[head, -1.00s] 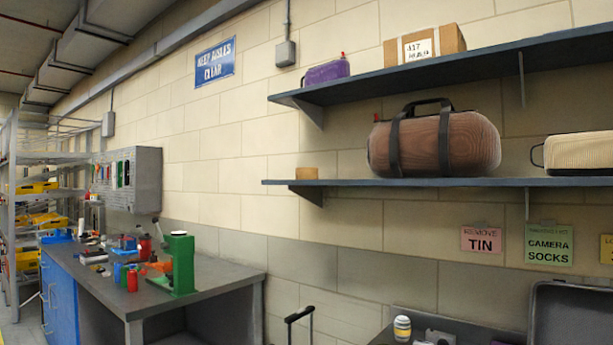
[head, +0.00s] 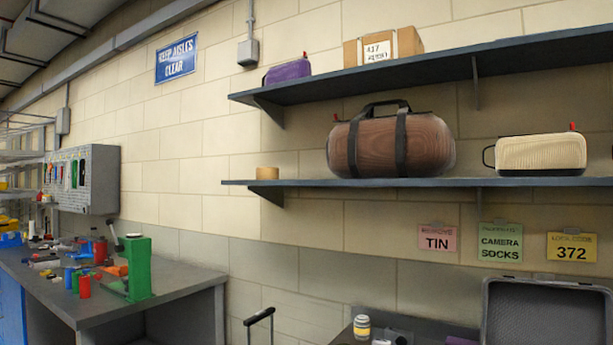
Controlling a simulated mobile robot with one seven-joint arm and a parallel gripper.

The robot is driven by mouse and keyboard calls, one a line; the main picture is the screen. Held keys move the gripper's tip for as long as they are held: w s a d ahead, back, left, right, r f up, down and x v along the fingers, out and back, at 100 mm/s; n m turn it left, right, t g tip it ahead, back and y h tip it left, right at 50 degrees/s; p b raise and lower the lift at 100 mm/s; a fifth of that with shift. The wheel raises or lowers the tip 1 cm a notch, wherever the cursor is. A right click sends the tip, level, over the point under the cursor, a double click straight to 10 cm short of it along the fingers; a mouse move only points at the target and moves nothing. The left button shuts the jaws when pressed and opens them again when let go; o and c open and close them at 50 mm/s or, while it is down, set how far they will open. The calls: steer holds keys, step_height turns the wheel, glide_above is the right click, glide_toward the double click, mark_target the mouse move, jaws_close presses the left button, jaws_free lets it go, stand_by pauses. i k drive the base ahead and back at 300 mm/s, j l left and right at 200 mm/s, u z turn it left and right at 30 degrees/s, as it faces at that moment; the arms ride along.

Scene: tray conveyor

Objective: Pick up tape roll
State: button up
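A small tan roll (head: 267,173), which looks like the tape roll, sits at the left end of the lower wall shelf (head: 300,183). It stands apart from the brown duffel bag (head: 430,145) to its right. It is too small here to make out a hole or its end. My gripper is not in view.
A cream case (head: 540,154) is on the lower shelf; a purple pouch (head: 287,71) and cardboard box (head: 408,42) are on the upper one. Below are a cluttered workbench (head: 180,290), a black handle (head: 259,316), a yellow-and-white can (head: 361,327) and an open grey case (head: 545,312).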

mark_target(266, 172)
steer(key=i+j+z, duration=0.2)
steer(key=j+z, duration=0.2)
steer(key=i+j+z, duration=0.2)
steer(key=j, duration=0.2)
steer(key=i+j+z, duration=0.1)
steer(key=j, duration=0.55)
steer(key=i+j+z, duration=0.1)
steer(key=j, duration=0.6)
steer(key=i+j+z, duration=0.1)
steer(key=j, duration=0.55)
